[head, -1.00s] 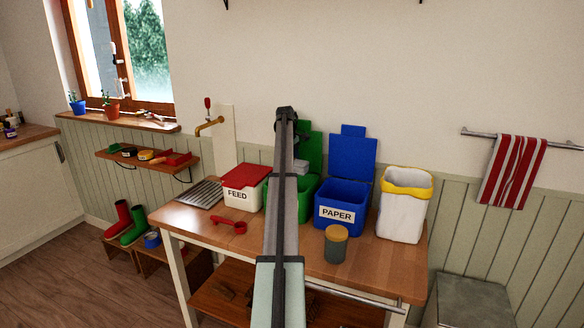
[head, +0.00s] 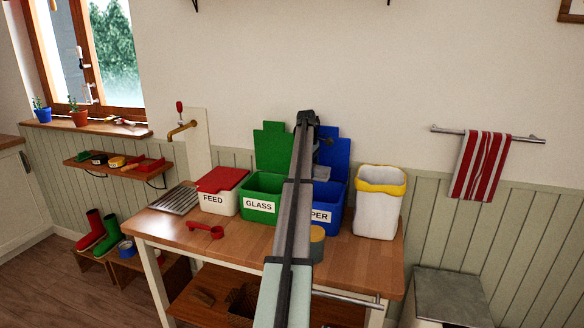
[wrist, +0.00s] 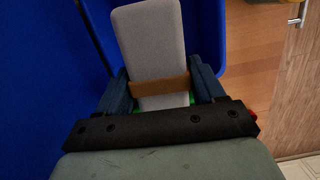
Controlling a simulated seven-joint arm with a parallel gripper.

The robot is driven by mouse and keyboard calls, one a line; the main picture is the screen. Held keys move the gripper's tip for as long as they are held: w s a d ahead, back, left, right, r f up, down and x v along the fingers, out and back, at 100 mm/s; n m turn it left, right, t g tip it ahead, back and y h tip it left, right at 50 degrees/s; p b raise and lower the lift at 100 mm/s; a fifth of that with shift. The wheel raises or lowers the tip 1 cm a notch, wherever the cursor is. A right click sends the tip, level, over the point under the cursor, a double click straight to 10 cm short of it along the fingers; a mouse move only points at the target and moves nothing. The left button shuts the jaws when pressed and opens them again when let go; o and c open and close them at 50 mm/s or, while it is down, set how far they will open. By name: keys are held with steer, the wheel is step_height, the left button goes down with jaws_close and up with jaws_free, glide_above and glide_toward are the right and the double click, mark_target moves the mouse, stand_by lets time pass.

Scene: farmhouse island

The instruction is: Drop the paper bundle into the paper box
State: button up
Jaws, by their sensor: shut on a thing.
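The paper bundle (wrist: 150,40) is a light grey block with a brown band around it. In the wrist view my gripper (wrist: 160,92) is shut on it, with one finger at each side of the band. In the head view the grey bundle (head: 321,173) shows beside my arm, in front of the raised blue lid (head: 341,150). The blue paper box (head: 338,208) stands on the table, its label partly hidden behind my arm. In the wrist view blue box wall (wrist: 211,40) lies close around the bundle. The bundle's exact height over the box cannot be told.
The green glass box (head: 258,208) with its raised lid stands left of the paper box, and a white bin with a yellow liner (head: 379,210) right of it. A canister (head: 317,243) stands in front, partly hidden. The red-lidded feed box (head: 219,192) is farther left.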

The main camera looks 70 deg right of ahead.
mark_target(321, 168)
steer(key=s, duration=0.3)
steer(key=shift+s+a, duration=0.15)
steer(key=shift+s, duration=0.1)
steer(key=shift+f, duration=8.75)
steer(key=shift+f, duration=0.6)
steer(key=o, duration=1.3)
steer(key=shift+c, duration=0.2)
steer(key=shift+w+r, duration=0.1)
steer(key=r, duration=0.4)
steer(key=w+r, duration=0.1)
steer(key=r, duration=0.4)
steer(key=w+r, duration=0.1)
steer(key=r, duration=0.3)
steer(key=shift+r, duration=0.25)
